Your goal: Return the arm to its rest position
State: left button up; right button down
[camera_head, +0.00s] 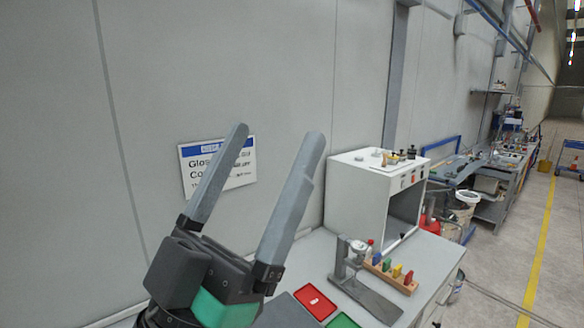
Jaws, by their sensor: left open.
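My left gripper (275,163) is in the lower left of the head view, with its two long grey fingers pointing up and apart. The gap between them is empty, and no object touches them. It is raised in front of the grey wall, and its fingers partly cover a white sign with a blue header (246,170). Its black and green body hides part of the workbench at the bottom. My right gripper is not in view.
The grey workbench (318,262) holds a red tray (315,302), a green tray (343,321), a metal stand with a dial gauge (349,266), and a wooden rack of coloured pieces (391,272). A white open cabinet (364,198) stands at its back. Open floor lies right.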

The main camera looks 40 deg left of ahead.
pick_arm(q)
notch_tip(320, 180, up, 16)
jog(key=d+m+h+p, duration=0.1)
jog(key=h+p, duration=0.3)
jog(key=p, duration=1.2)
jog(key=shift+w+d+m+g+p, duration=0.3)
jog(key=shift+w+d+g, duration=0.15)
jog(key=shift+d, duration=0.35)
